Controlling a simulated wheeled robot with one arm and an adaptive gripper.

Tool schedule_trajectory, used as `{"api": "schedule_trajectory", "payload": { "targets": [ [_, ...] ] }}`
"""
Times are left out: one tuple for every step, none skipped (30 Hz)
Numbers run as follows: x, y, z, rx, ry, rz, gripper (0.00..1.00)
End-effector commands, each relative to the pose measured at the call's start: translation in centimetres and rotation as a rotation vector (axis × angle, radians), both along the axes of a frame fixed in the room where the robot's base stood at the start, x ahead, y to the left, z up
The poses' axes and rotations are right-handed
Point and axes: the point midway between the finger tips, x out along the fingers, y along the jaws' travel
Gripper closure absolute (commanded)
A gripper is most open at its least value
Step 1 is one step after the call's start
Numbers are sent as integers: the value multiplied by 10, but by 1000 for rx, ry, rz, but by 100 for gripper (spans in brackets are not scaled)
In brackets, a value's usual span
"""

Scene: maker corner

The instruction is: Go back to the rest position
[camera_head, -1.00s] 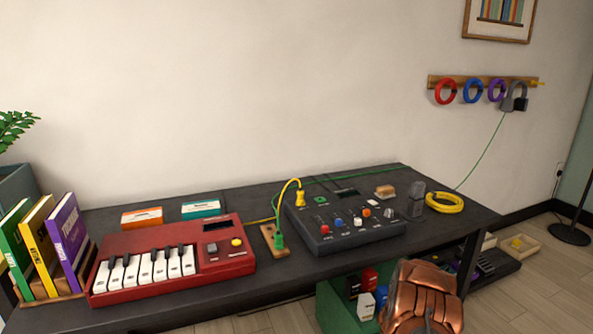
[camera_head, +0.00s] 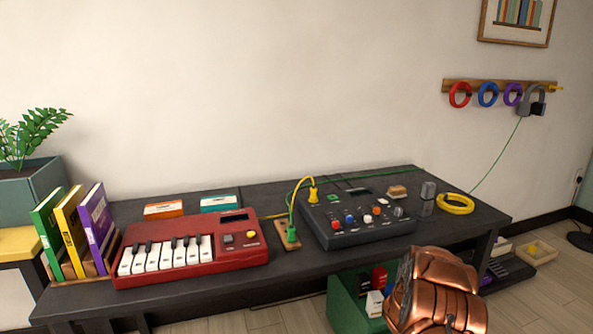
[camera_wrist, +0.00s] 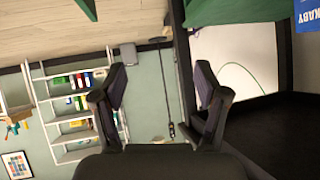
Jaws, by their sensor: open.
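My gripper (camera_wrist: 158,95) is open and empty in the wrist view, its two dark fingers spread apart with a wall and floor beyond them. The wrist picture is turned on its side. In the head view my copper-coloured arm (camera_head: 437,290) rises at the lower right, in front of the dark table (camera_head: 300,272); the gripper's fingers do not show there.
On the table stand a red keyboard (camera_head: 190,250), a dark mixer (camera_head: 355,222), a yellow cable coil (camera_head: 456,203) and upright books (camera_head: 75,235). A green bin (camera_head: 345,303) with blocks is below, beside my arm. A shelf (camera_wrist: 75,100) shows in the wrist view.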

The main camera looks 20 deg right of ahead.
Motion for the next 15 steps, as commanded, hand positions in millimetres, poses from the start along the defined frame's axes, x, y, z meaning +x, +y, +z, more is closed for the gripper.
{"api": "schedule_trajectory", "payload": {
  "targets": [
    [13,13,8,25,-12,36,27],
    [21,21,13,43,-17,60,27],
    [31,35,19,74,-25,95,27],
    [39,45,25,94,-29,124,27],
    [46,56,29,117,-31,152,27],
    [55,73,36,149,-33,192,27],
    [61,84,42,169,-36,220,27],
    [66,96,47,191,-36,248,27],
    [72,112,53,220,-34,287,27],
    [76,123,59,239,-34,316,27],
    [80,136,65,260,-33,346,27],
    [85,152,73,285,-30,383,27],
    [87,164,78,305,-25,411,27],
    [89,176,84,324,-20,440,27],
    [91,192,93,346,-15,477,27]
  ]
}}
